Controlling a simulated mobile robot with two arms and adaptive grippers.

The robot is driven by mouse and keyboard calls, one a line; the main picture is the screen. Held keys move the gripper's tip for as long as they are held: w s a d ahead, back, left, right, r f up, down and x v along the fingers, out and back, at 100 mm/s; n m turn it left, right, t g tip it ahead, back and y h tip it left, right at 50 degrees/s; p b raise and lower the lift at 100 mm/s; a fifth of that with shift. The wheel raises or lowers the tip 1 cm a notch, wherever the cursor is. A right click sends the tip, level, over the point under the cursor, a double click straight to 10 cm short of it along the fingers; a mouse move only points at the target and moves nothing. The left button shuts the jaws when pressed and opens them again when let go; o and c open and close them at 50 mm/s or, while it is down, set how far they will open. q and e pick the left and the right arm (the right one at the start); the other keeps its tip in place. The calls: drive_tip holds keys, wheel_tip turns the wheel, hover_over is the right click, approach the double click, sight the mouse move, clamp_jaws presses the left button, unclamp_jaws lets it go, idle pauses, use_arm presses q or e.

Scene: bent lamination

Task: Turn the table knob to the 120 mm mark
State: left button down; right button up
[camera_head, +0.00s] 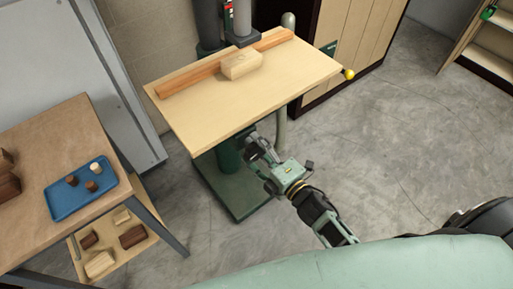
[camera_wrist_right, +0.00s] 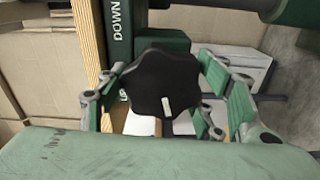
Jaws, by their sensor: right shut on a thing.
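The table knob (camera_wrist_right: 160,88) is black and lobed, with a small pale mark on its face, and fills the middle of the right wrist view. My right gripper (camera_head: 259,150) is below the front edge of the drill press table (camera_head: 240,105) in the head view. In the right wrist view its green fingers lie on both sides of the knob and are shut on it. A green post with the word DOWN (camera_wrist_right: 118,20) stands behind the knob. I cannot make out a millimetre scale. My left gripper is not in view.
A wooden fence (camera_head: 190,79) and a wood block (camera_head: 241,66) sit on the drill press table. A side table (camera_head: 50,135) at left holds a blue tray (camera_head: 68,205) with small pieces. The floor at right (camera_head: 390,150) is clear.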

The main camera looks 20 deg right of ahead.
drive_tip(key=shift+w+d+r, duration=0.2)
drive_tip(key=shift+w+r, duration=0.05)
drive_tip(key=shift+r, duration=0.35)
drive_tip(key=o, duration=1)
drive_tip(key=shift+o, duration=0.7)
drive_tip(key=shift+f, duration=0.25)
